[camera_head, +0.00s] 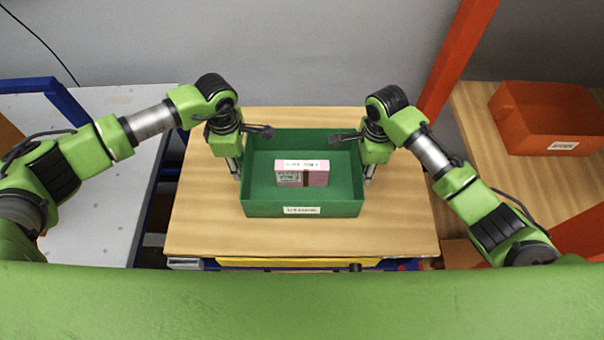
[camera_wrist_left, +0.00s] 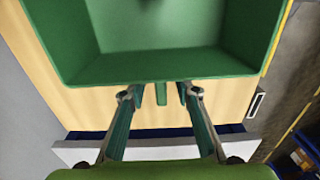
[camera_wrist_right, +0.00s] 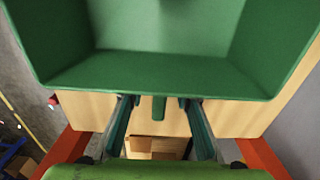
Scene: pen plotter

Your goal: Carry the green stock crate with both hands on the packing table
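The green stock crate (camera_head: 258,205) appears to rest on the wooden packing table (camera_head: 205,220). It is upright, with a label on its front wall and a pink-and-white box (camera_head: 303,174) inside. My left gripper (camera_head: 236,168) points down at the crate's left wall, and my right gripper (camera_head: 369,172) points down at its right wall. In the left wrist view the fingers (camera_wrist_left: 160,95) are apart, with a narrow green tab between them and a gap on each side. The right wrist view shows the same arrangement at the right fingers (camera_wrist_right: 159,104). Contact with the crate cannot be made out.
An orange crate (camera_head: 550,125) stands on a wooden surface at the right, behind an orange post (camera_head: 455,60). A grey-white table (camera_head: 105,190) is at the left. The packing table's top is clear around the crate.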

